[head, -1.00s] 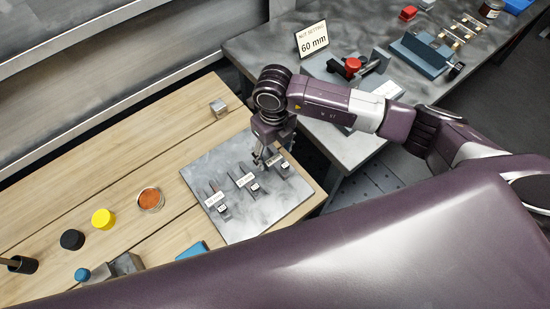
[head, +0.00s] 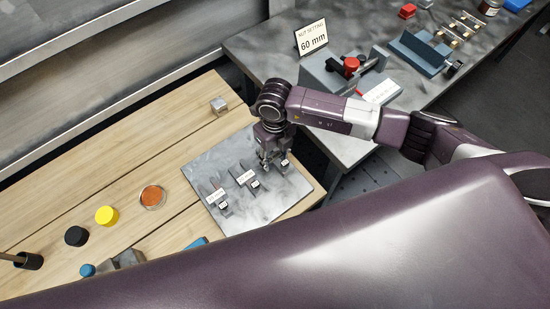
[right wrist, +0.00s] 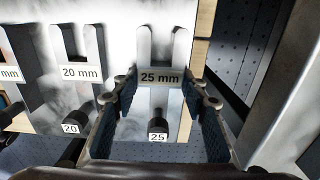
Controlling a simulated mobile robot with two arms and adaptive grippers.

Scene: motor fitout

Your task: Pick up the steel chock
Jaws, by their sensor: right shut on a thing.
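A grey steel plate (head: 240,217) on the wooden table bears several slotted steel pieces with label cards. My right gripper (head: 273,165) points down over the piece at the plate's right end. In the right wrist view, my right gripper's fingers (right wrist: 163,92) stand on either side of the 25 mm steel piece (right wrist: 158,105), which has a black knob marked 25. The fingers are shut on it, and it still appears to be at the plate. The 20 mm piece (right wrist: 83,85) lies to its left. No piece is visibly labelled as the chock. My left gripper is out of view.
A small steel cube (head: 219,106) sits behind the plate. Yellow (head: 107,215) and black (head: 76,236) round parts and an orange-filled dish (head: 152,197) lie to the left.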

